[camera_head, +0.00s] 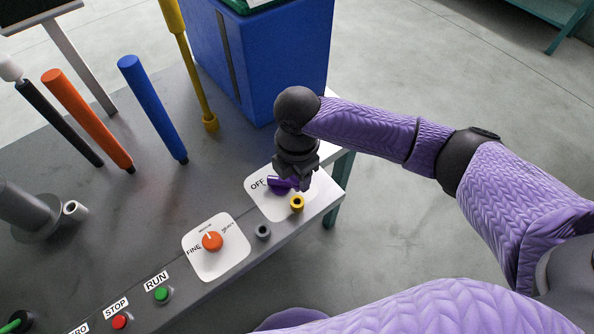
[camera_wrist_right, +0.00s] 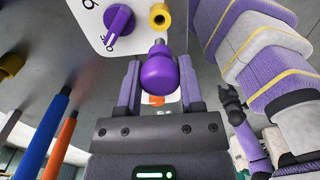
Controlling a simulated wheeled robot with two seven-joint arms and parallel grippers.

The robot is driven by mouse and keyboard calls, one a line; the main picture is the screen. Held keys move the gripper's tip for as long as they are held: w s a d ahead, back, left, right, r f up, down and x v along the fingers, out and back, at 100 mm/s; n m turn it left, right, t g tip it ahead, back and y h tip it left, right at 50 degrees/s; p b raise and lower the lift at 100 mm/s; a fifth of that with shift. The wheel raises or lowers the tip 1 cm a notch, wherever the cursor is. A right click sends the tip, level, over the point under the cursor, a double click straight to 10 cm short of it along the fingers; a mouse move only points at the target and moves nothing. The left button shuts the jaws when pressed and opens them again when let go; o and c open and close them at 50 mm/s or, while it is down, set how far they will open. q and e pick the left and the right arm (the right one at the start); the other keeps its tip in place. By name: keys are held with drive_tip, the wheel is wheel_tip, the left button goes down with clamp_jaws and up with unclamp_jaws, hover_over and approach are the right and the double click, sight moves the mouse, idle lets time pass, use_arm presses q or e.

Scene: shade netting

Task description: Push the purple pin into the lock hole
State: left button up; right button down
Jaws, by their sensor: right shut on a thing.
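My right gripper (camera_head: 300,185) is over the front right corner of the bench, beside the white OFF panel (camera_head: 262,205). In the right wrist view, its fingers (camera_wrist_right: 160,88) are shut on the purple pin (camera_wrist_right: 159,73), which has a rounded purple head and a short metal tip. The tip points toward a yellow collar with a hole (camera_wrist_right: 158,15) and appears just short of it. That yellow collar (camera_head: 297,203) also shows in the head view, at the panel's edge. The pin is hidden or not distinguishable in the head view. My left gripper is out of view.
A purple rotary knob (camera_wrist_right: 118,25) is on the panel close to the collar. A grey collar (camera_head: 263,231) and an orange dial (camera_head: 212,241) are to the left. A blue bin (camera_head: 270,60) stands behind. Upright blue (camera_head: 150,105) and orange (camera_head: 85,115) handles stand farther left.

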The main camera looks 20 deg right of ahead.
sight(297, 190)
drive_tip(key=shift+f+b, duration=0.85)
drive_tip(key=shift+f, duration=1.15)
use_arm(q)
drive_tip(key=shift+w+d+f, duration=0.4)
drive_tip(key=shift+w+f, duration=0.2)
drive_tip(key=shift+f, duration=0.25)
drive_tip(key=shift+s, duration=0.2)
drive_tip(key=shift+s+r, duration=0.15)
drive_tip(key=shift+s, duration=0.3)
use_arm(e)
drive_tip(key=shift+f, duration=0.3)
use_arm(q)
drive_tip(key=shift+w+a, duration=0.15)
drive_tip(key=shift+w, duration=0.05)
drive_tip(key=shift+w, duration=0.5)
use_arm(e)
drive_tip(key=shift+f, duration=0.3)
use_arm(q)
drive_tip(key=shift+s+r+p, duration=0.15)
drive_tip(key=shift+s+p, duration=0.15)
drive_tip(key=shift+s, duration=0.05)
use_arm(e)
drive_tip(key=shift+f, duration=0.25)
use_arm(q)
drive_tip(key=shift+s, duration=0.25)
